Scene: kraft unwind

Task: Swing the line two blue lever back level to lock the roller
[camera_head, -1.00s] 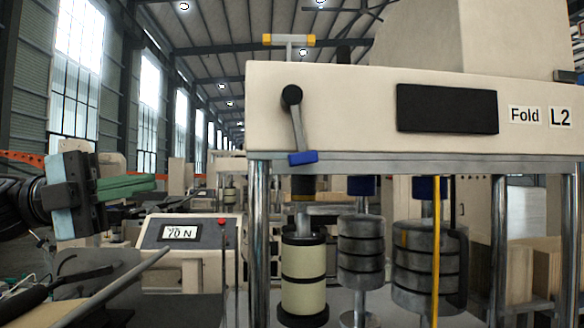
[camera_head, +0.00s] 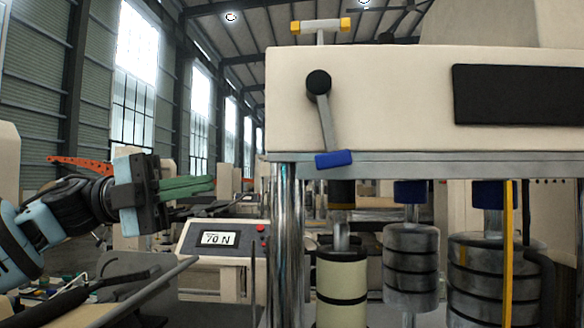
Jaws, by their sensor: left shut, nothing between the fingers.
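The blue-tipped lever (camera_head: 333,159) hangs from a black round pivot on the front of the cream machine housing (camera_head: 400,115). Its grey arm points down and slightly right, and the blue grip sits at the housing's lower edge. My left gripper (camera_head: 205,187) is at the left, its green fingers shut and empty, pointing right. It is apart from the lever, to the left of it and a little lower in the picture. My right gripper is not in view. The roller that the lever locks cannot be told for certain.
Below the housing stand a cream roll with black bands (camera_head: 341,288) and grey banded cylinders (camera_head: 410,265). A steel post (camera_head: 287,240) stands left of them. A display reading 70 N (camera_head: 218,239) is behind. A yellow-ended T-handle (camera_head: 320,26) tops the housing. Air between gripper and lever looks clear.

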